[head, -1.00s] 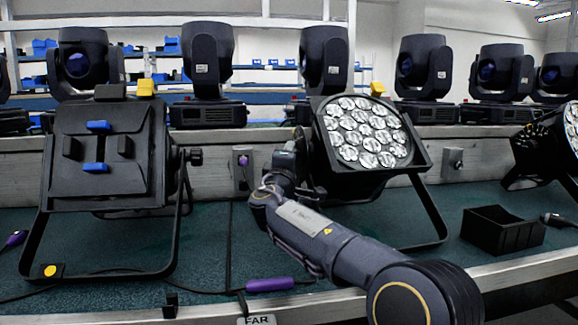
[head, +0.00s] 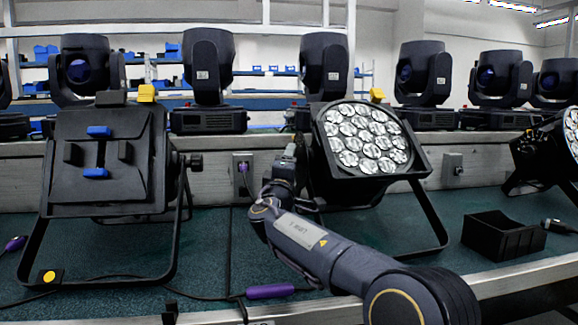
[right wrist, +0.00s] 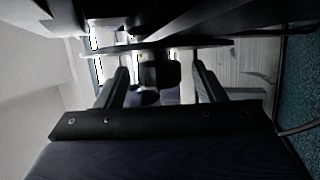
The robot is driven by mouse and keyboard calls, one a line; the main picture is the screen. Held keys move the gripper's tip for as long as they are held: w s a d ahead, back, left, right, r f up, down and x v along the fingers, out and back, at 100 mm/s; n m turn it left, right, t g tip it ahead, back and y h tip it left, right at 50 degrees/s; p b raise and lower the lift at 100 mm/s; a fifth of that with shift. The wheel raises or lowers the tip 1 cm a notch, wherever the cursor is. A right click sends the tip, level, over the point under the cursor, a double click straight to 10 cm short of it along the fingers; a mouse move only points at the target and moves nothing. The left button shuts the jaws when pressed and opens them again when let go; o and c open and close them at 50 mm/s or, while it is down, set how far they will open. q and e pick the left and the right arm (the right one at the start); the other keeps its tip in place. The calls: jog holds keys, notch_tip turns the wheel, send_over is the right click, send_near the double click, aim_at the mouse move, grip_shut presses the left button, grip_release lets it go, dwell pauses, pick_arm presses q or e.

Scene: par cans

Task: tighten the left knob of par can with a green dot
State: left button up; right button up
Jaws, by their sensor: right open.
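The middle par can (head: 367,138) faces me with its round cluster of lenses, standing on a black bracket. No green dot shows on it; my arm covers part of its bracket. My right gripper (head: 289,160) is at its left side, where the head view shows the fingers poorly. In the right wrist view my right gripper (right wrist: 160,78) is open, one finger on each side of a dark knob (right wrist: 158,73). Contact cannot be made out. The left par can (head: 103,160) has a yellow dot (head: 49,276) on its bracket foot and a side knob (head: 195,161). My left gripper is out of view.
A black open box (head: 503,236) stands right on the green bench top. A purple-handled cable plug (head: 270,291) lies near the front edge. Another par can (head: 545,150) stands far right. Several moving-head lights line the ledge behind.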

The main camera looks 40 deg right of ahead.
jog(key=shift+a, duration=0.1)
jog(key=v, duration=0.7)
jog(key=shift+s+a+p, duration=0.25)
jog(key=shift+p, duration=0.1)
